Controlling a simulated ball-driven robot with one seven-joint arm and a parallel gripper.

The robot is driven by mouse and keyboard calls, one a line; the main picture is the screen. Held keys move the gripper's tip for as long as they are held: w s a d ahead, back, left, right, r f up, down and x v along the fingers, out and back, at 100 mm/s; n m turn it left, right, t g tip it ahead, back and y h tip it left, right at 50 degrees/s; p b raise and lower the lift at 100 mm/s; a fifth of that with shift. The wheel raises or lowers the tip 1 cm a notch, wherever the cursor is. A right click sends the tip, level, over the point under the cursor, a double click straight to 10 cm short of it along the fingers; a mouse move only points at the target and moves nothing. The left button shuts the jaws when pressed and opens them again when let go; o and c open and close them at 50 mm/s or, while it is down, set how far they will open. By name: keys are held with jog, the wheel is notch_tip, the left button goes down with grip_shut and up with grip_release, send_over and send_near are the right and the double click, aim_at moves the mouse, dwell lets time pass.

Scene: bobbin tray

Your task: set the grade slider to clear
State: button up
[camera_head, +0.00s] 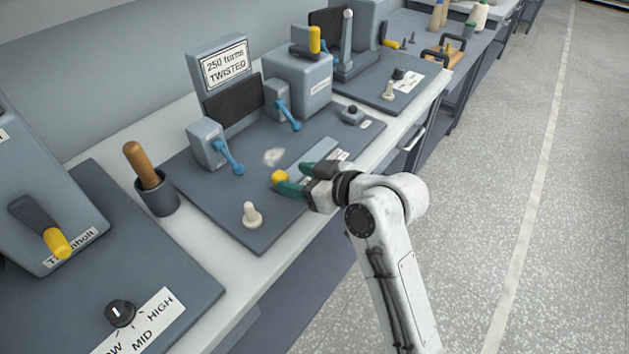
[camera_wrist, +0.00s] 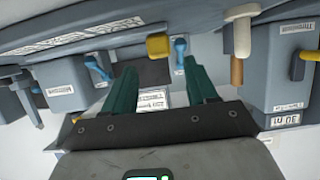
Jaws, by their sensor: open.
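A yellow knob (camera_head: 279,177), which looks like the slider's handle, stands at the left end of a grey-blue plate (camera_head: 318,150) on the bench panel. My gripper (camera_head: 297,181) reaches in from the right with its teal fingers open, its tips close to the knob. In the wrist view the yellow knob (camera_wrist: 158,46) shows just past the open gripper (camera_wrist: 160,65), roughly in line with the gap. Whether the fingers touch it I cannot tell. White labels (camera_wrist: 150,100) show between the fingers, too small to read. My gripper hides part of the plate.
Two blue levers (camera_head: 229,158) (camera_head: 288,115) stand behind the plate. A cream knob (camera_head: 252,214) stands in front, at left. A cup with a wooden handle (camera_head: 156,192) is further left. A "250 turns TWISTED" sign (camera_head: 225,65) rises behind.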

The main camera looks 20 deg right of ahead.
jog(key=shift+v, duration=2.35)
jog(key=s+d+f, duration=0.1)
jog(key=f, duration=0.1)
jog(key=s+f+m+g+h, duration=0.1)
jog(key=s+f, duration=0.1)
jog(key=s+d+f+h, duration=0.1)
jog(key=s+f, duration=0.1)
jog(key=f, duration=0.1)
jog(key=shift+d+m+g, duration=0.3)
jog(key=shift+g, duration=0.1)
jog(key=s+d+f+m+g+h, duration=0.2)
jog(key=s+d+f, duration=0.2)
jog(key=s, duration=0.5)
jog(key=s+d+f+m+g+h, duration=0.2)
jog(key=s+f, duration=0.4)
jog(key=s, duration=0.3)
jog(key=s+d+f+m+g+h, duration=0.2)
jog(key=s+d+f+g, duration=0.2)
jog(key=s, duration=0.5)
jog(key=shift+s+d+f, duration=0.25)
jog(key=shift+d+f, duration=0.25)
jog(key=shift+d, duration=0.45)
